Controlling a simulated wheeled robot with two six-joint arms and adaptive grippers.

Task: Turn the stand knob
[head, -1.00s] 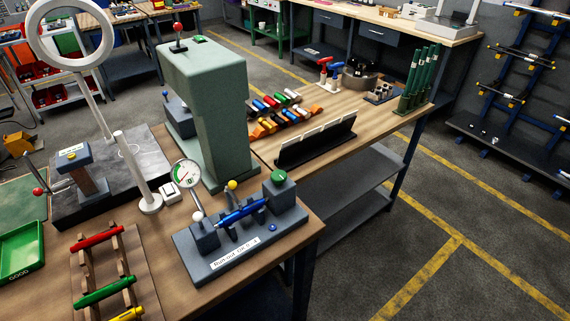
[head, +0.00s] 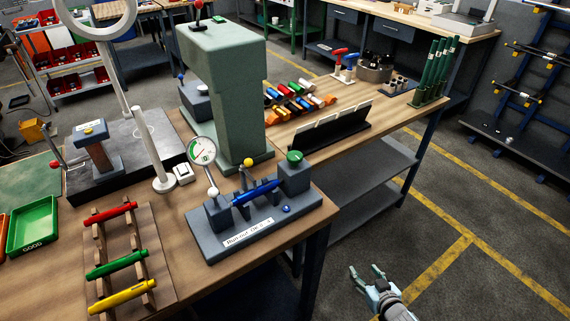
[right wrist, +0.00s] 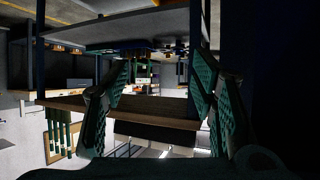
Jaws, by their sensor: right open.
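The run-out stand (head: 235,240) is a grey block fixture on the wooden bench. A blue shaft (head: 256,193) lies across its supports. A round dial gauge (head: 202,151) stands at its left. A green knob (head: 295,156) tops the right block, and a yellow ball (head: 248,161) sits behind the shaft. My right gripper (head: 364,272) is open and empty, low at the right, over the floor beyond the bench edge and apart from the stand. In the right wrist view its spread fingers (right wrist: 160,80) frame a bench. My left gripper does not show.
A tall green press (head: 222,90) stands behind the stand. A rack with red, green and yellow shafts (head: 150,230) is at the left. A second bench (head: 385,125) with a black holder (head: 318,133) extends right. The floor near my right gripper is clear.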

